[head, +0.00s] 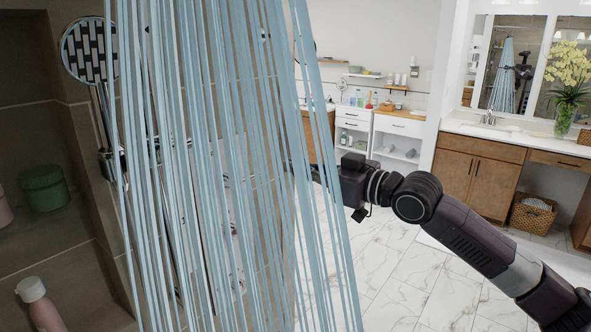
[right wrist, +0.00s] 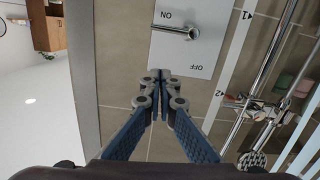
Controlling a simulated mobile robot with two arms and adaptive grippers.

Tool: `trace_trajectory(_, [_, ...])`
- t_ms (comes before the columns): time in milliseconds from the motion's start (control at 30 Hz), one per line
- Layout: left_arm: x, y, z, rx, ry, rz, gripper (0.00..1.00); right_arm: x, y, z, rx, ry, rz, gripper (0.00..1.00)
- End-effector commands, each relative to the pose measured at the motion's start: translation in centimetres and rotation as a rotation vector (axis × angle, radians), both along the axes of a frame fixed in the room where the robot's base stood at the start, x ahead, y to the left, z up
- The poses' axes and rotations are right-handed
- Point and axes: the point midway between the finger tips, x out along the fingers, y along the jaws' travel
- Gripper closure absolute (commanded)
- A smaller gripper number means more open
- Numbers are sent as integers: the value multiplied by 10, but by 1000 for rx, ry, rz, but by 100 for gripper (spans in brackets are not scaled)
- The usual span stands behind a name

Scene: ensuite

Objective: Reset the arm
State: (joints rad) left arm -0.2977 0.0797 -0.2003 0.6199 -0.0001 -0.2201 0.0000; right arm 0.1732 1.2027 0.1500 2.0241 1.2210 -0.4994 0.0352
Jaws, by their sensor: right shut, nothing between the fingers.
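My right arm comes in from the right in the head view, its gripper (head: 302,172) partly hidden behind streams of blue water (head: 215,130). In the right wrist view my right gripper (right wrist: 163,75) is shut and empty, its fingertips together. Just beyond the fingertips is a white plate (right wrist: 205,52) marked ON and OFF, upside down in this view. A metal lever (right wrist: 176,32) sticks out of the plate; the gripper appears apart from it. The water is running. My left gripper is in neither view.
A round shower head (head: 88,50) is at the upper left. A niche holds a green tub (head: 45,188) and a pink bottle (head: 38,300). Chrome pipes (right wrist: 270,85) stand right of the plate. A wooden vanity (head: 480,170) is at the right; the marble floor (head: 395,275) is open.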

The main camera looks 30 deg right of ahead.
Motion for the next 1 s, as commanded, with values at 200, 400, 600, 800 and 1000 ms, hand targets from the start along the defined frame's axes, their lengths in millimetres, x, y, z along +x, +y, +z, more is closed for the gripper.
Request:
trace_trajectory(200, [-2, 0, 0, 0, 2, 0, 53, 0, 0, 0, 0, 0, 0, 100])
trace_trajectory(400, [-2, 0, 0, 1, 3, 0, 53, 1, -2, -2, 2, 2, -4, 100])
trace_trajectory(600, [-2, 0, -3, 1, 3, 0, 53, 24, -44, -60, 41, 56, -98, 100])
trace_trajectory(800, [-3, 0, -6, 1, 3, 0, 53, 41, -111, -194, 71, 187, -269, 100])
trace_trajectory(1000, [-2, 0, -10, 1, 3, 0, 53, 23, -148, -343, 59, 350, -399, 100])
